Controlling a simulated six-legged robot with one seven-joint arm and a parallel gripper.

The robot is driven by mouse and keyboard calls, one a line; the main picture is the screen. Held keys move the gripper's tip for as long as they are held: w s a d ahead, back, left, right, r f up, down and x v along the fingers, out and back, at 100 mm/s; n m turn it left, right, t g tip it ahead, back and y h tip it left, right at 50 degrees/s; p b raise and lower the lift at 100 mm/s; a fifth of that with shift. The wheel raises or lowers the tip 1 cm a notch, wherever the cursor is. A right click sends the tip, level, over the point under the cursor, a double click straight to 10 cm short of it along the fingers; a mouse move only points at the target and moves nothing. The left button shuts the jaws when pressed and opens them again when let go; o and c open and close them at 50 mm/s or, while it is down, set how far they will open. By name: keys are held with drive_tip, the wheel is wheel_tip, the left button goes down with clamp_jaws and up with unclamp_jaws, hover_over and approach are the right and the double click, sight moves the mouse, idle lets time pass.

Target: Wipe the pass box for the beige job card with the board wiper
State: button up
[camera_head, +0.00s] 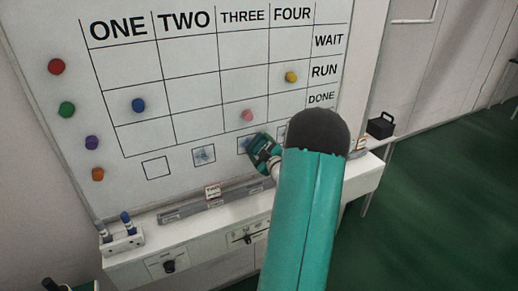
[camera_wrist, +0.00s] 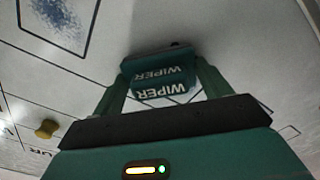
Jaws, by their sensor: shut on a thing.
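The green board wiper (camera_wrist: 160,78), lettered WIPER, is held between the two fingers of my gripper (camera_wrist: 165,90). In the head view the wiper (camera_head: 262,150) lies at the board over the right part of the pass box under THREE (camera_head: 243,146). Whether its pad touches the board is hard to tell. The box under TWO (camera_head: 204,154) has a blue scribble; the box under ONE (camera_head: 156,167) looks clean. The box under FOUR is mostly behind my arm; a box with dense blue scribble (camera_wrist: 62,22) shows in the wrist view. I cannot tell which card is beige.
Magnets sit on the whiteboard (camera_head: 105,185): blue (camera_head: 138,105), pink (camera_head: 247,116), yellow (camera_head: 291,77), and several down the left side. Green floor is open at right.

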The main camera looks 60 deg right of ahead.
sight(238, 146)
drive_tip(key=shift+w+a, duration=0.6)
drive_tip(key=shift+a, duration=0.25)
drive_tip(key=shift+w+a, duration=0.6)
drive_tip(key=shift+a, duration=0.25)
drive_tip(key=shift+w+a, duration=0.45)
drive_tip(key=shift+a, duration=0.35)
drive_tip(key=shift+w+a, duration=0.4)
drive_tip(key=shift+a, duration=0.35)
drive_tip(key=shift+s+r, duration=0.1)
drive_tip(key=shift+r, duration=0.2)
drive_tip(key=shift+s+d, duration=0.65)
drive_tip(key=shift+d, duration=0.25)
drive_tip(key=shift+s+d, duration=0.5)
drive_tip(key=shift+d, duration=0.25)
drive_tip(key=shift+s+d, duration=0.4)
drive_tip(key=shift+d, duration=0.45)
drive_tip(key=shift+s+d, duration=0.4)
drive_tip(key=shift+d, duration=0.45)
drive_tip(key=shift+w, duration=0.1)
